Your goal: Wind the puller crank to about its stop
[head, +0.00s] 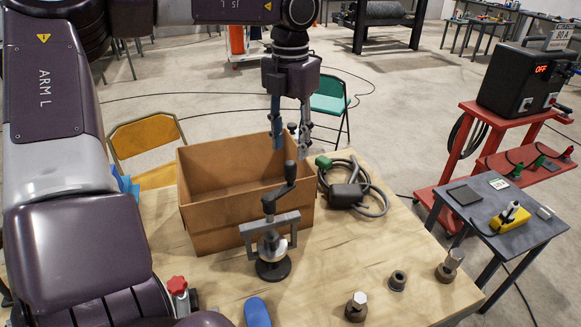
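The puller (272,246) stands upright near the middle of the wooden table. It has a grey crossbar with two legs, a centre screw and a round dark base. Its black crank (279,196) sits on top, with an upright handle (290,172) at its right end. My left gripper (290,150) points down just above the crank handle. Its two fingers are apart, one on each side of the line of the handle, and I see nothing gripped between them. Whether a finger touches the handle is hard to tell. My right gripper is out of view.
An open cardboard box (200,215) stands right behind the puller. A coiled grey cable (372,193) lies to its right. Metal fittings (450,266) stand at the table's front right. A red-knobbed part (178,286) and a blue object (257,312) are at the front left.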

